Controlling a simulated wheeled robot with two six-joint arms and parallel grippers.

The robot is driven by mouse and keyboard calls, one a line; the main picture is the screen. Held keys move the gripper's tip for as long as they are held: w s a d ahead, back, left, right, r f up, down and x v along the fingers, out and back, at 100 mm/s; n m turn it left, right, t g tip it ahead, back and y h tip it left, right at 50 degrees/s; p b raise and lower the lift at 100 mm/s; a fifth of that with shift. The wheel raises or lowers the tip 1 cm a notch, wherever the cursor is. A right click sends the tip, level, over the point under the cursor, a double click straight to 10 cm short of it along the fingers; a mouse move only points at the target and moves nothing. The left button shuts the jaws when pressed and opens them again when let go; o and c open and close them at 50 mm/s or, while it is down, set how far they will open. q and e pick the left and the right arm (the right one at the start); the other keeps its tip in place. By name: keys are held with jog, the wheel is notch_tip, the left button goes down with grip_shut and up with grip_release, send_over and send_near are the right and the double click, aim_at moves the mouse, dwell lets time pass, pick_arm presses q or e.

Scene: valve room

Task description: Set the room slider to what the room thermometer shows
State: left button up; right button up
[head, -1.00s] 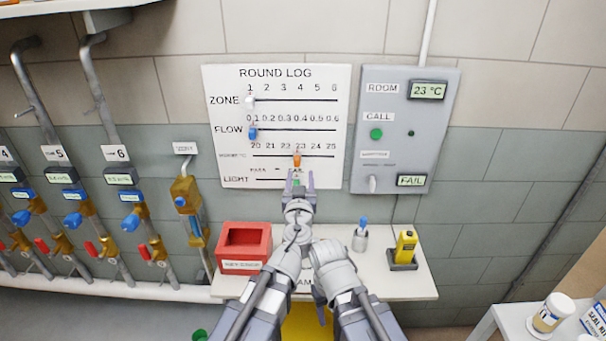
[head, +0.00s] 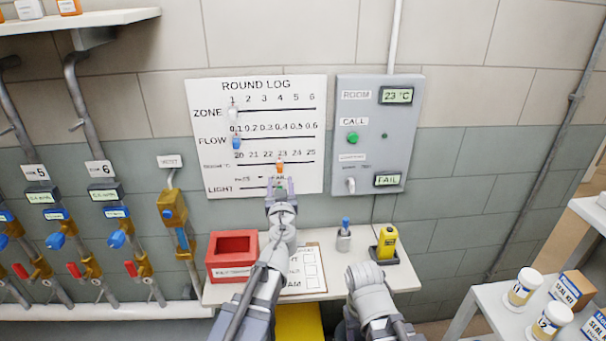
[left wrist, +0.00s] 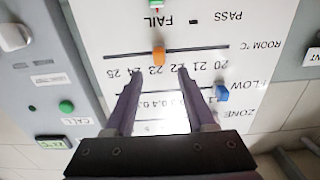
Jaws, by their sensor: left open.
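The room thermometer (head: 396,96) on the grey panel reads 23 °C. The room slider is an orange knob (head: 280,168) on the ROOM °C line of the white ROUND LOG board (head: 205,172). It stands at about the 23 mark. The knob also shows in the left wrist view (left wrist: 159,54), where the board is upside down. My left gripper (head: 280,185) is open, just below the knob in the head view. In the left wrist view its fingers are spread either side of the knob's line, with the knob beyond the tips, apart from them. My right gripper is hidden.
The blue FLOW knob (head: 237,142) and white ZONE knob (head: 233,114) sit above. A green LIGHT knob (left wrist: 168,20) is close to the orange one. On the shelf below are a red box (head: 232,262), a clipboard (head: 311,270) and a yellow device (head: 387,241).

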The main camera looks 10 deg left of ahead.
aim_at(280, 170)
pick_arm(q)
jog(key=x, duration=0.8)
dwell(0.4)
grip_shut()
dwell(1.2)
